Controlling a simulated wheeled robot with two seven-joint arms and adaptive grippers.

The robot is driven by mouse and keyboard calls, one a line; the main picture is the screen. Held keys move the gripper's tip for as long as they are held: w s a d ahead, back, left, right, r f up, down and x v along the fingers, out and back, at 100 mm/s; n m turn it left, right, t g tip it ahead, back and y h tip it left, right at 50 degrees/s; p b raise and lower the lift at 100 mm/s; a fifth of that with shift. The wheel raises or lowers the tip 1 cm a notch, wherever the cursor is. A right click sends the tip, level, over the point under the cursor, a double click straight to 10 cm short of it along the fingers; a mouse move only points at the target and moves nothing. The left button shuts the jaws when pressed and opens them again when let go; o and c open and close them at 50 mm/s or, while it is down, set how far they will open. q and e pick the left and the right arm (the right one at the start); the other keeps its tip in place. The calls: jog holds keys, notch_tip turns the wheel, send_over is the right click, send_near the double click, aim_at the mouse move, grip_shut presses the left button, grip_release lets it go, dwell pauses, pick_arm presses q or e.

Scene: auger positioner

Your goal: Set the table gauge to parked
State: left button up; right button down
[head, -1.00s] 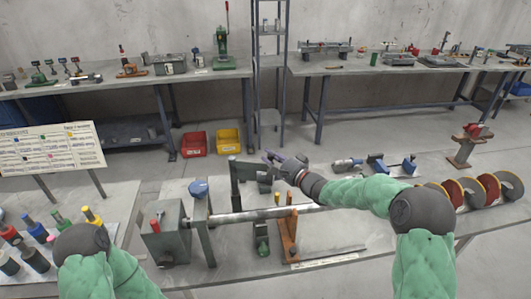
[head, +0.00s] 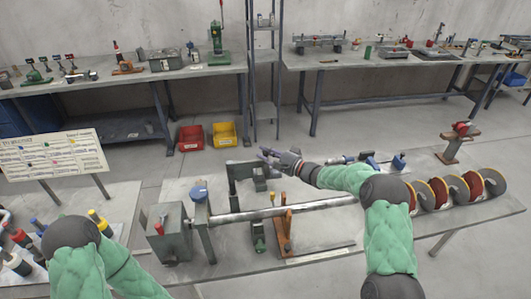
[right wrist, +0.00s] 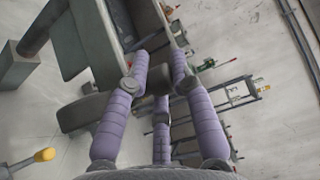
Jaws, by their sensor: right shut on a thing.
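A grey upright bracket (head: 235,178) stands at the back of the near table, beside a long steel rod (head: 290,209). My right gripper (head: 268,155) is at the top right of this bracket. In the right wrist view its purple fingers (right wrist: 155,85) are closed around a dark grey part (right wrist: 147,80) by the grey metal body (right wrist: 85,35). The fingers hide much of the held part, and I cannot tell which part is the gauge. My left arm comes in at lower left; its gripper is out of view.
An orange-brown upright post (head: 284,230) and a grey box with a red knob (head: 172,235) stand along the rod. A label board (head: 55,155) stands at left. The table's front right is clear.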

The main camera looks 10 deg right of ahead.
jog(key=shift+w+d+r, duration=0.1)
jog(key=shift+w+r, duration=0.05)
jog(key=shift+r, duration=0.15)
jog(key=c, duration=1.1)
grip_release()
jog(key=shift+f, duration=0.2)
jog(key=v, duration=1.1)
jog(key=shift+s+d, duration=0.2)
jog(key=shift+s, duration=0.15)
